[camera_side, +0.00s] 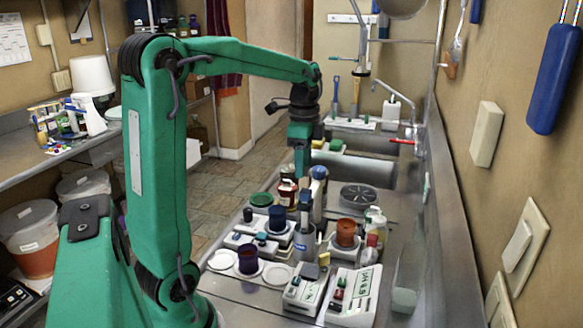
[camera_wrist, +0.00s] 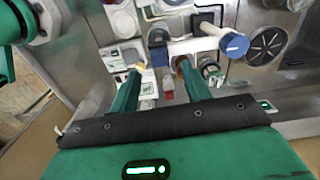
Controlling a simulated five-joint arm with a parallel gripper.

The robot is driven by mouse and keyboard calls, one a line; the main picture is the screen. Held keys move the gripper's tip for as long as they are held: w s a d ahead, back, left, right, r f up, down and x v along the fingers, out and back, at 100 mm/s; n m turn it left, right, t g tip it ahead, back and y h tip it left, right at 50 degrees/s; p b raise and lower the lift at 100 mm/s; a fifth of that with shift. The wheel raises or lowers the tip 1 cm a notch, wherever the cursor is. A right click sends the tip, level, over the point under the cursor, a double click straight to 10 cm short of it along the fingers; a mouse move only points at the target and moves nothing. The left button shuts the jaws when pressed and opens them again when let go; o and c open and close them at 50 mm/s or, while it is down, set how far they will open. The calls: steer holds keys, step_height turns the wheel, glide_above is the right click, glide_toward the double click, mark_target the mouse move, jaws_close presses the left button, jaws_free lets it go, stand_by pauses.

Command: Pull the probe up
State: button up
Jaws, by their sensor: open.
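My gripper (camera_side: 302,176) points down over the crowded counter. In the wrist view my gripper (camera_wrist: 159,68) has its two green fingers apart, with nothing held between them. A slim upright blue-grey piece (camera_side: 305,225) stands below it in the side view, among the meters; it may be the probe, but I cannot tell for certain. White meter boxes (camera_side: 304,287) with coloured buttons stand in front, one labelled in green (camera_side: 353,292). In the wrist view small red and grey items show between and beyond the fingertips, too small to name surely.
A blue-capped cylinder (camera_wrist: 234,44) and a round dark vent-like disc (camera_wrist: 268,46) lie to the right in the wrist view. An orange-brown cup (camera_side: 346,232) and a purple cup (camera_side: 248,260) stand close by. The wall closes off the right side.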

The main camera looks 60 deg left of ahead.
mark_target(305, 191)
steer(key=shift+w+d+r+m, duration=0.2)
steer(key=shift+d+r+m, duration=0.1)
steer(key=shift+d+r, duration=0.15)
steer(key=shift+f, duration=3.95)
jaws_close()
